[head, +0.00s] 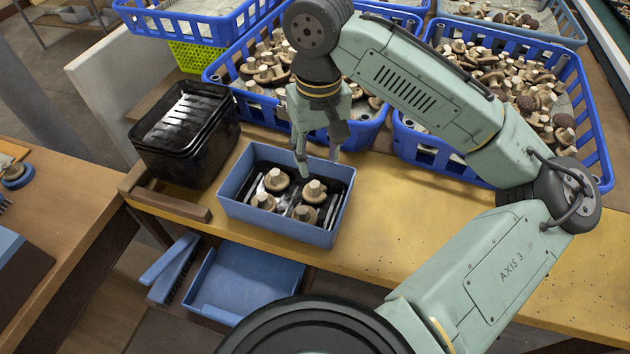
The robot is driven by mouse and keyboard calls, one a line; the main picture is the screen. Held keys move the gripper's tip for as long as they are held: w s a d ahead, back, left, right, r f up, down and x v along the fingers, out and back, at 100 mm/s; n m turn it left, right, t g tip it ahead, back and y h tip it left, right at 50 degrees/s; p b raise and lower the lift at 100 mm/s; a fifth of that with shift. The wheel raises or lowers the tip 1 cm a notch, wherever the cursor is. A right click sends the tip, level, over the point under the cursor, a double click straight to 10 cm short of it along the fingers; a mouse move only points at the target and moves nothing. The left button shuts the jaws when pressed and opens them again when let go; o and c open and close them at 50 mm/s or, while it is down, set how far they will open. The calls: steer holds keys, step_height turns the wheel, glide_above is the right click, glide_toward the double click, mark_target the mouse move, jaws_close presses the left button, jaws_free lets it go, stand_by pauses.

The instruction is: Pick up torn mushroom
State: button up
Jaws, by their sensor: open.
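A small blue tray (230,208) with a black liner stands on the yellow-topped bench and holds several brown mushrooms, stems up. One mushroom (276,181) sits at its back left and another (314,190) at its back right. Two more are nearer the front, a left one (263,202) and a right one (304,214). I cannot tell which mushroom is torn. My gripper (318,164) points down over the tray's back edge, near the back right mushroom. It is open and I see nothing between its fingers. The arm hides part of the crate behind.
Blue crates of mushrooms stand behind, one left (212,77) and one right (598,140). Stacked black trays (160,135) stand left of the small tray, close by. A dark bar (170,204) lies at the bench's left end. Bench right of the tray is clear.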

mark_target(315, 185)
step_height(315, 185, down, 2)
steer(key=shift+s+f, duration=0.15)
steer(key=shift+f, duration=0.05)
steer(key=shift+w+a+f+p, duration=0.15)
steer(key=shift+f+p, duration=0.2)
steer(key=shift+f, duration=1.15)
steer(key=shift+w+a+f+p, duration=0.1)
steer(key=shift+f+p, duration=0.2)
steer(key=shift+f, duration=1.2)
steer(key=shift+c, duration=0.5)
steer(key=c, duration=0.8)
